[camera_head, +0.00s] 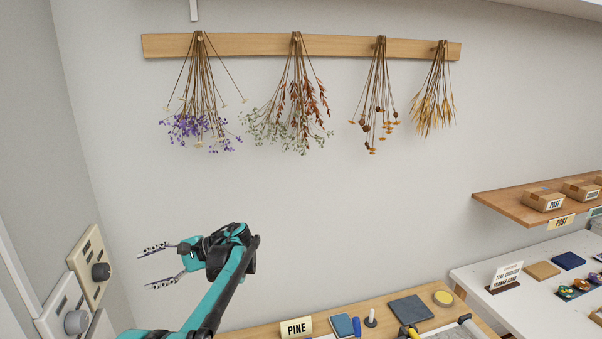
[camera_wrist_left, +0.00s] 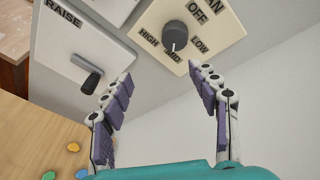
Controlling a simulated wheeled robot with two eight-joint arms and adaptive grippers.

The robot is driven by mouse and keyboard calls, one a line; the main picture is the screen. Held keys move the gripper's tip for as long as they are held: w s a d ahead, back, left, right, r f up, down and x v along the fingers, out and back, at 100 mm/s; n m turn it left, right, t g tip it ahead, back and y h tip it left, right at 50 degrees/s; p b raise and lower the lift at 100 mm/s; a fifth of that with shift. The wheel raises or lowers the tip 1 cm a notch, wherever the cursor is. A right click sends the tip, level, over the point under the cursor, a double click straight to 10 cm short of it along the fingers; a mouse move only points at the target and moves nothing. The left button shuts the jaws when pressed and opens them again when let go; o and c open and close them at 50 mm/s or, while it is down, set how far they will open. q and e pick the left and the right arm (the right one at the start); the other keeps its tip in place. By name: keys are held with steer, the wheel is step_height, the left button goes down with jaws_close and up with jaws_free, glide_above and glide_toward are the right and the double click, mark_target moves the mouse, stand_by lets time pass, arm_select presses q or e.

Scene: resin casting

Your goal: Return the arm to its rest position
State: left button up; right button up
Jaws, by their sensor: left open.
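My left gripper (camera_head: 158,266) is raised in front of the grey wall, with its teal arm coming up from the bottom of the head view. Its two jointed fingers point left and stand apart, with nothing between them. In the left wrist view the same gripper (camera_wrist_left: 168,92) shows open and empty, its purple-grey finger pads facing a wall panel. My right gripper does not show in either view.
A fan control panel (camera_wrist_left: 206,32) with a dark knob (camera_wrist_left: 175,36) and a panel marked RAISE (camera_wrist_left: 60,60) are on the left wall. A wooden bench (camera_head: 262,332) is below right. Dried flower bunches (camera_head: 300,100) hang above. A shelf (camera_head: 520,205) is at right.

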arm_select(q)
steer(key=s+d+f+n+t+h+b, duration=0.1)
steer(key=s+d+f+t+h+b, duration=0.1)
steer(key=s+d+f, duration=0.4)
steer(key=s+d+f+n+t+h+b, duration=0.2)
steer(key=s+d+f+t+h, duration=0.2)
steer(key=s+d+f+h, duration=0.3)
steer(key=s+d+f+n+t+h+b, duration=0.1)
steer(key=s+d+f+t+h, duration=0.2)
steer(key=s+d, duration=0.6)
steer(key=s+f+h, duration=0.2)
steer(key=s+f, duration=0.1)
steer(key=s, duration=0.2)
steer(key=shift+s+d+f+t+b, duration=0.15)
steer(key=shift+s+d+t+b, duration=0.15)
steer(key=shift+b, duration=0.1)
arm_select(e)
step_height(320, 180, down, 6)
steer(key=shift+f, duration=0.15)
arm_select(q)
steer(key=shift+n, duration=0.3)
steer(key=shift+c, duration=0.3)
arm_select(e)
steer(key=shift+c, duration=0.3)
